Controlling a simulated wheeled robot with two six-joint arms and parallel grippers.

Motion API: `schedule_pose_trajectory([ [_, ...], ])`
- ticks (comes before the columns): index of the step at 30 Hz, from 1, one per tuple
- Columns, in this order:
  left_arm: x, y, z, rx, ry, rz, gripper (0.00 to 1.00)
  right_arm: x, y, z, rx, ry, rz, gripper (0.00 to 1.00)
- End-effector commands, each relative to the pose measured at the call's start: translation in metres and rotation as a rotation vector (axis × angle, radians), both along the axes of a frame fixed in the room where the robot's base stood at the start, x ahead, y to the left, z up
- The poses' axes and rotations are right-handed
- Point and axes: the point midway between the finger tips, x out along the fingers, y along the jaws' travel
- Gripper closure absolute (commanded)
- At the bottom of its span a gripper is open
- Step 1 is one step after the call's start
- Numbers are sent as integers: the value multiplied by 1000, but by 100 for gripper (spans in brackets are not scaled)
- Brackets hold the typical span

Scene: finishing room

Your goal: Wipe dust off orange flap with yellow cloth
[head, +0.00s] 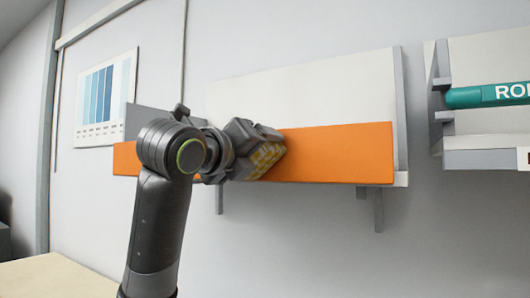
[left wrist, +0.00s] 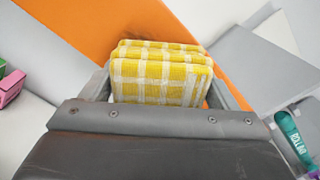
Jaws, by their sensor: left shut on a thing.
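The orange flap (head: 335,153) is a long flat board on the front of a wall shelf in the head view. It also crosses the upper left of the left wrist view (left wrist: 105,25). My left gripper (head: 262,155) is in front of the flap's middle, shut on the yellow cloth (head: 266,160). In the left wrist view the folded yellow and white checked cloth (left wrist: 160,75) sits between the fingers, over the flap. I cannot tell whether it touches the flap. My left arm hides part of the flap's left side. No dust can be made out. My right gripper is not in view.
A second shelf (head: 485,158) at the right holds a teal roll with lettering (head: 490,95). A blue colour chart (head: 105,98) hangs on the left wall. A pale surface (head: 55,277) lies at the lower left. A pink box (left wrist: 11,87) shows at the left wrist view's edge.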

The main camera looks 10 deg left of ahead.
Motion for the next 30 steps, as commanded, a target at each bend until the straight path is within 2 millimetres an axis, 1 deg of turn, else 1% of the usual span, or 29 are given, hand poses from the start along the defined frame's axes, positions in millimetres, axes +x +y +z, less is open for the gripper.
schedule_pose_trajectory([
  [1, 3, 5, 0, 0, 3, 3, 37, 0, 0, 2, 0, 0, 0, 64],
  [3, 4, 10, 0, 0, 1, 3, 37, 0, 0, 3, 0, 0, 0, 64],
  [11, 7, 19, 0, 0, 1, 2, 37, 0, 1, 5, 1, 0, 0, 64],
  [21, 16, 46, 1, 1, 2, 3, 37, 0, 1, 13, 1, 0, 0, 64],
  [25, 17, 51, 0, 0, 1, 1, 37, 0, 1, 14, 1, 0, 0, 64],
  [30, 17, 52, 0, 0, 1, -1, 37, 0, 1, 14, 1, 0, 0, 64],
])
